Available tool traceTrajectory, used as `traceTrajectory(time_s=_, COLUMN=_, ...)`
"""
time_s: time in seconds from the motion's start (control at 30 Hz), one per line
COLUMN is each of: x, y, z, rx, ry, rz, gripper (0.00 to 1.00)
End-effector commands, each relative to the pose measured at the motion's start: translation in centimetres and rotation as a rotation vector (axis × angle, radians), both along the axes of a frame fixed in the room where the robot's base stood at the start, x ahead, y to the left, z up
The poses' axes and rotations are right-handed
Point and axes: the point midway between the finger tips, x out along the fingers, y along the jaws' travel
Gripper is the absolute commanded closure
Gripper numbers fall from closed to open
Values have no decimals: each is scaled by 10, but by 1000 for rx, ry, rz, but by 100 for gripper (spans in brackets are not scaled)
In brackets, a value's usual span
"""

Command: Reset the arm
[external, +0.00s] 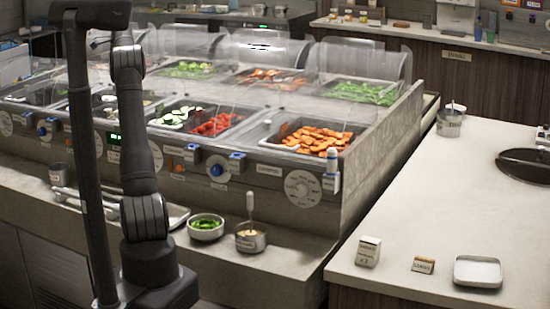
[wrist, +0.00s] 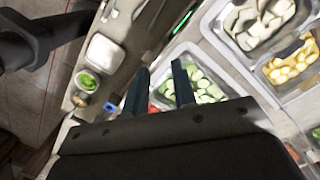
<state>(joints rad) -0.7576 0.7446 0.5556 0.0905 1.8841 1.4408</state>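My gripper (wrist: 160,80) shows in the wrist view with its two dark fingers apart and nothing held between them. It hangs over the food counter, with a pan of pale green slices (wrist: 207,88) beyond the fingertips. Some red food shows between the fingers. In the external view my arm stands upright at the left, in front of the counter. I cannot make out the gripper's fingers there.
A bowl of greens (external: 205,228) and a metal cup with a spoon (external: 250,238) stand on the front ledge. The orange food pan (external: 315,138) and clear guards (external: 265,50) lie behind. The right counter (external: 420,190) holds a small box (external: 368,251) and white dish (external: 478,271).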

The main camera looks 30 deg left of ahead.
Motion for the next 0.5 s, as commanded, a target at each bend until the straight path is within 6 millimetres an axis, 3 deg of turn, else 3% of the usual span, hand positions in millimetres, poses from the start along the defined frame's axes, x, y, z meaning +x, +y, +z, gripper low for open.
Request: traceTrajectory(time_s=0.5, x=53, y=-86, z=30, rx=-6, ry=3, rz=82, gripper=75)
